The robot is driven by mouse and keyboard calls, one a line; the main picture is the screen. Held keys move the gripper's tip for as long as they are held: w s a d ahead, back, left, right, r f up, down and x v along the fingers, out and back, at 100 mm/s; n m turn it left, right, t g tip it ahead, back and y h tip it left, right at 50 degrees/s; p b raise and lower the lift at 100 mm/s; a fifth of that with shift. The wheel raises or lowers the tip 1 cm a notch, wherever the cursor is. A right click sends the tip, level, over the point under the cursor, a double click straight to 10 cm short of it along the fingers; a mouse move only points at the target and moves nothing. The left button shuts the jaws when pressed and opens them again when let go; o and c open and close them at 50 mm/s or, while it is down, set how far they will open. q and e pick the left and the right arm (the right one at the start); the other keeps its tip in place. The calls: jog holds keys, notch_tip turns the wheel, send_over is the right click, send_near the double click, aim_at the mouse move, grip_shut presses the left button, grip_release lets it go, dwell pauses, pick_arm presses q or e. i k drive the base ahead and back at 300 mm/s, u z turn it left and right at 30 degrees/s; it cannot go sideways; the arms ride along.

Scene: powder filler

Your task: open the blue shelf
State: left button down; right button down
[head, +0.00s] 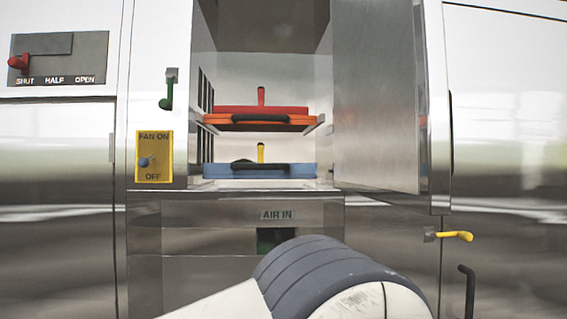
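The blue shelf (296,171) is the lower of two shelves inside an open metal cabinet. It lies level, with a black handle (261,165) along its front and a small yellow upright handle (260,152) behind. From this front angle I cannot tell how far it extends out. The cabinet door (375,95) stands swung open to the right. Neither of my grippers is in view; only a white and dark grey link of my arm shows at the bottom middle, below the cabinet opening.
An orange shelf (247,127) with a red layer (232,110) and a red handle sits above the blue one. A yellow fan switch panel (154,157) and a green handle (167,95) are on the left. A yellow lever (456,236) sticks out at the lower right.

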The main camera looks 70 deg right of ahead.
aim_at(210, 171)
jog(key=z, duration=0.4)
jog(key=i, duration=0.6)
jog(key=z, duration=0.6)
